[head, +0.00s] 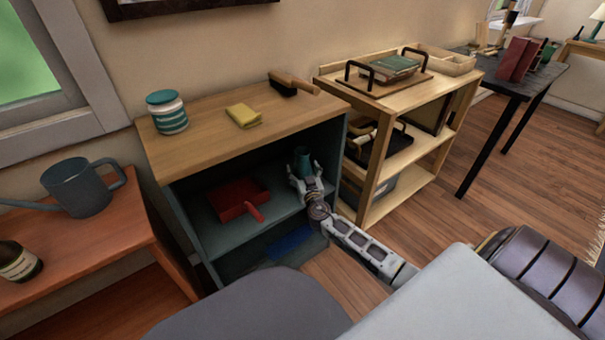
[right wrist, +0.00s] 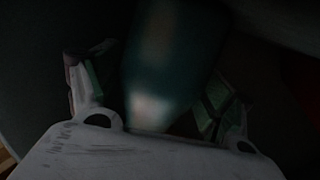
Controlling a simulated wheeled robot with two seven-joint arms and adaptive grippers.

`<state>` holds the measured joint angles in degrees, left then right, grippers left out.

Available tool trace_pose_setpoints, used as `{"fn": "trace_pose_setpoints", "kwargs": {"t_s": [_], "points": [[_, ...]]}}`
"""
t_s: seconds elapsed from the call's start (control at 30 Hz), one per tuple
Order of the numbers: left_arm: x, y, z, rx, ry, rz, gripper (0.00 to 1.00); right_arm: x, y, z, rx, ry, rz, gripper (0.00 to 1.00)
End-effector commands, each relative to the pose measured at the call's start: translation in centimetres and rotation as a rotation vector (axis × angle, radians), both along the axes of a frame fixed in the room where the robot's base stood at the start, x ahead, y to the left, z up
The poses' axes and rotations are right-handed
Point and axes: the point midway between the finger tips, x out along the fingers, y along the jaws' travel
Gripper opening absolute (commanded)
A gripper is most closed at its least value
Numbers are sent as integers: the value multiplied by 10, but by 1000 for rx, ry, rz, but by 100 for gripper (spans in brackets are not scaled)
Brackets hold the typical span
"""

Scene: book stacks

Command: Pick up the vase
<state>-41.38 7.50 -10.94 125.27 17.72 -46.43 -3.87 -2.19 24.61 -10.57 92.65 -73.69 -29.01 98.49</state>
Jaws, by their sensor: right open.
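The vase (head: 302,158) is dark teal and stands on the shelf inside the cabinet, near its right side wall; its lower part is hidden by my gripper. My right gripper (head: 303,176) reaches into the cabinet right at the vase. In the right wrist view the vase (right wrist: 168,65) is dark and blurred, between the two open fingers of the right gripper (right wrist: 155,95). A gap shows at the left finger; contact on the right side is too dark to tell. My left gripper is not in view.
The blue-grey cabinet (head: 183,215) has a wooden top bearing a striped jar (head: 167,112), yellow cloth (head: 243,116) and brush (head: 292,84). A red dustpan (head: 238,198) lies on the same shelf, left of the vase. A wooden shelf unit (head: 377,185) stands close on the right.

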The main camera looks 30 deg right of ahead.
Motion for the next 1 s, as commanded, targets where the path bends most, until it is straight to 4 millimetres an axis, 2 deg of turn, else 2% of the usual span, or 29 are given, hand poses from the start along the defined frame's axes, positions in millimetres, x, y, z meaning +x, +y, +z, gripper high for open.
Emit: {"fn": "trace_pose_setpoints", "kwargs": {"t_s": [0.5, 1.0], "points": [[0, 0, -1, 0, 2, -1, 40, 2, 0, 0, 0, 0, 0, 82], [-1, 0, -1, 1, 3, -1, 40, 1, 0, 0, 1, 0, 0, 19]]}}
